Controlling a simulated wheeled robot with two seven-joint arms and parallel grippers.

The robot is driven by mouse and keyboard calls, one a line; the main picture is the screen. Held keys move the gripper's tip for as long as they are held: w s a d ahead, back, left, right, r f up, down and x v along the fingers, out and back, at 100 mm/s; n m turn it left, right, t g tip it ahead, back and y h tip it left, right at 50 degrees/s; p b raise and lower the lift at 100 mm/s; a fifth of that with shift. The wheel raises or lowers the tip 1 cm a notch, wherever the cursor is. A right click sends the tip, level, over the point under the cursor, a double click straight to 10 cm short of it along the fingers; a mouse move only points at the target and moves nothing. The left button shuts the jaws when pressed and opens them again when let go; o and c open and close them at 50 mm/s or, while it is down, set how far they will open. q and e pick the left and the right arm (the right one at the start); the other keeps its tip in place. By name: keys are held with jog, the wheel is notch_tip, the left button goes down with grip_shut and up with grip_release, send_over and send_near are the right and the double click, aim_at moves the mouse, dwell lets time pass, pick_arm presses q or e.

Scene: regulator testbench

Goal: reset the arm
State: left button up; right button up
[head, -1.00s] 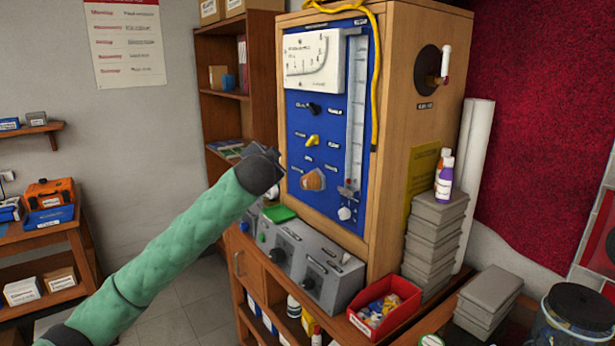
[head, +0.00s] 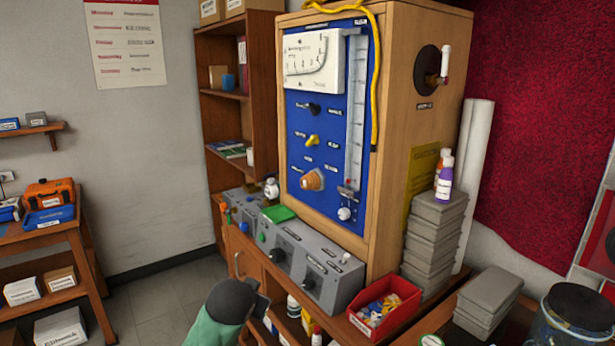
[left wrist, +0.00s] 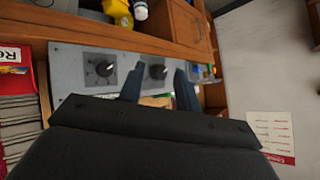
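My left arm in its green sleeve comes up from the bottom of the head view. Its dark left gripper (head: 260,302) is low, in front of the wooden cabinet under the bench and below the grey control boxes. In the left wrist view the two dark fingers (left wrist: 159,88) stand apart with no object held between them, so it is open. Past them is a grey box with black knobs (left wrist: 103,68). The blue regulator panel (head: 325,130) with its gauge, knobs and orange dial (head: 313,179) is unobstructed. My right gripper is not in view.
The grey control boxes (head: 310,270) line the bench front. A red bin (head: 384,308) of small items, stacked grey boxes (head: 435,240) and a dark-lidded jar (head: 570,320) are to the right. Open floor (head: 165,290) lies left, before a side table with an orange case (head: 50,192).

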pick_arm(q)
jog(key=s+a+f+n+g, duration=0.3)
jog(key=s+f+g, duration=0.2)
jog(key=s+f, duration=1.9)
jog(key=s+f+g, duration=0.2)
jog(key=s+f, duration=0.3)
jog(key=s, duration=0.3)
jog(key=s+f+g, duration=0.1)
jog(key=s+f, duration=0.4)
jog(key=s, duration=0.3)
jog(key=shift+s+d+f+g+h, duration=0.25)
jog(key=shift+d+f+g+h, duration=0.05)
jog(key=shift+d+f+g, duration=0.1)
